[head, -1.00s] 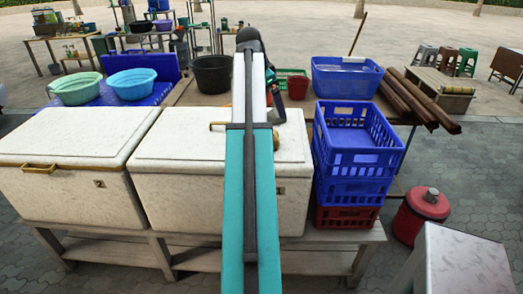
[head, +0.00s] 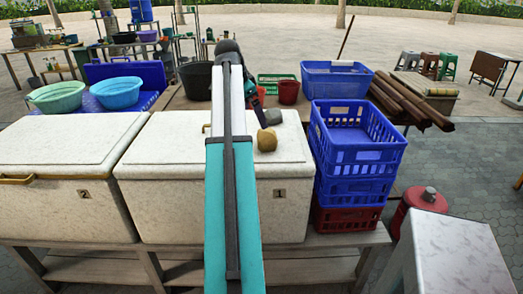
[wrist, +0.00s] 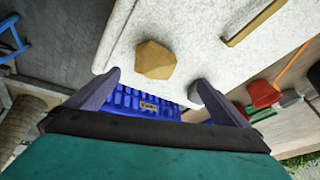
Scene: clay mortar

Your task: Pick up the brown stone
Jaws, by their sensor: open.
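The brown stone (head: 267,140) sits on the lid of the right white chest (head: 174,150), near its right end. In the wrist view the brown stone (wrist: 155,60) is an angular tan lump on the pale lid. My gripper (wrist: 153,82) is open and empty, its two dark fingers spread wide. The stone appears beyond the fingertips, between their lines, and is apart from them. In the head view my arm hides most of the gripper.
A grey stone (head: 274,117) lies just behind the brown one. Stacked blue crates (head: 358,150) over a red one stand close on the right. Behind are a red bucket (head: 289,92), a black bucket (head: 196,80) and a blue bin (head: 342,80). The chest lid left of my arm looks clear.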

